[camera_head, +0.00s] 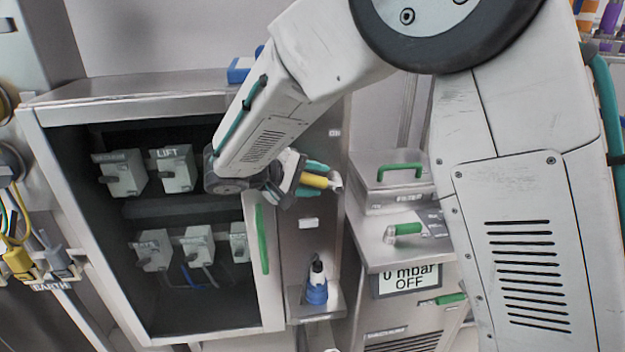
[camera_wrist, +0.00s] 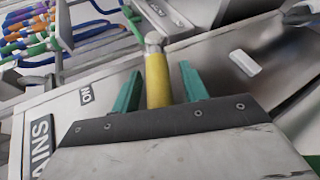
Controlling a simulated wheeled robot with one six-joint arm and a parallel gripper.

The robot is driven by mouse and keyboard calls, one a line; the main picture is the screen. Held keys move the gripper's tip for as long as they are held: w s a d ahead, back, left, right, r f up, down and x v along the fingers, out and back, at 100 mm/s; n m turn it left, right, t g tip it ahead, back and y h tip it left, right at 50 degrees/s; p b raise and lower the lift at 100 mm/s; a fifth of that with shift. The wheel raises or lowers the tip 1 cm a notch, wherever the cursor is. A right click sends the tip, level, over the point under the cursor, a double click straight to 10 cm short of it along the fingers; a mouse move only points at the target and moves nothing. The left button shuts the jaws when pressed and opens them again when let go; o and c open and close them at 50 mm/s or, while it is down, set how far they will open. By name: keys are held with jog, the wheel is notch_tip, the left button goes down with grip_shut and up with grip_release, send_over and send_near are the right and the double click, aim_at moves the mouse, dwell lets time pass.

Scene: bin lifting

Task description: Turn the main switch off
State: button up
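The main switch shows as a yellow lever (camera_head: 315,181) with a grey rounded end, beside the open cabinet in the head view. In the wrist view the yellow lever (camera_wrist: 158,82) stands between the two teal fingers of my gripper (camera_wrist: 160,88). A gap shows on each side of it, so my gripper is open around the lever. In the head view my gripper (camera_head: 312,180) covers part of the lever. An ON label (camera_wrist: 85,96) and a partly cut-off MAINS label (camera_wrist: 40,145) lie at the left of the wrist view.
The open cabinet (camera_head: 60,112) holds several grey switch boxes, one marked LIFT (camera_head: 173,168). A green handle (camera_head: 262,240) is on the door edge. A grey unit reading "0 mbar OFF" (camera_head: 408,277) stands at right.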

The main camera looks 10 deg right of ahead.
jog(key=v, duration=0.7)
jog(key=shift+a+r, duration=0.2)
jog(key=shift+a, duration=0.1)
jog(key=shift+s, duration=0.15)
